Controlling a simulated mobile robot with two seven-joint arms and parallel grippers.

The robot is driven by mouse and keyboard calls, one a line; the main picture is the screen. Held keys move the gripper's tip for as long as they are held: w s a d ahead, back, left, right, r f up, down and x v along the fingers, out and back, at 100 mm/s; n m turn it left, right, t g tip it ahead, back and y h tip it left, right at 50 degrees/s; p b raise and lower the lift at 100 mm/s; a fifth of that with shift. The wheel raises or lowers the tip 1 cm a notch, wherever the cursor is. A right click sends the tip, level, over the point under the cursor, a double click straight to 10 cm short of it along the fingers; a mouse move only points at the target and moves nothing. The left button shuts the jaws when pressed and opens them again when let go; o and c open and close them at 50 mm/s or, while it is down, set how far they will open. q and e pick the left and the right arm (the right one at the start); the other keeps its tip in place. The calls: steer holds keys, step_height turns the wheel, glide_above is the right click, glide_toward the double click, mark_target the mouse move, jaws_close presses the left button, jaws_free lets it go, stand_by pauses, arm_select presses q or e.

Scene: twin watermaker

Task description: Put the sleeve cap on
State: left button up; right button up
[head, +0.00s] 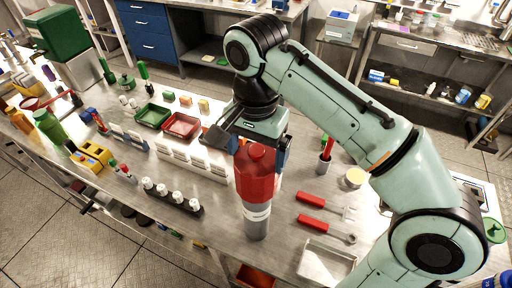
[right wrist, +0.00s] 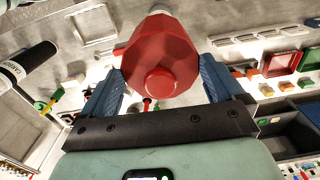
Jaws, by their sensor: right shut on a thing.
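A red faceted cap (head: 256,177) is in the middle of the head view; it also shows in the right wrist view (right wrist: 158,62). My right gripper (head: 259,150) is shut on the cap from above, with one blue finger on each side. A grey metal sleeve (head: 257,229) with a pale printed band stands upright on the bench directly below the cap. The cap's lower edge meets the sleeve's top in the head view. I cannot tell whether it is seated or just above, as the cap hides the sleeve's rim. My left gripper is out of view.
Red-handled tools (head: 318,202) and a metal tray (head: 326,262) lie right of the sleeve. A black rack with white-topped vials (head: 172,196) and a row of white blocks (head: 190,160) stand left. Green (head: 153,115) and red trays (head: 182,125) sit behind.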

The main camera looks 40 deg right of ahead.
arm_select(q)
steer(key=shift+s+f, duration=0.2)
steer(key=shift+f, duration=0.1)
arm_select(e)
steer(key=shift+f, duration=0.4)
steer(key=o, duration=1.1)
steer(key=shift+c, duration=0.2)
steer(key=shift+w+r+p, duration=0.1)
steer(key=shift+r+p, duration=1.2)
steer(key=shift+r, duration=2.5)
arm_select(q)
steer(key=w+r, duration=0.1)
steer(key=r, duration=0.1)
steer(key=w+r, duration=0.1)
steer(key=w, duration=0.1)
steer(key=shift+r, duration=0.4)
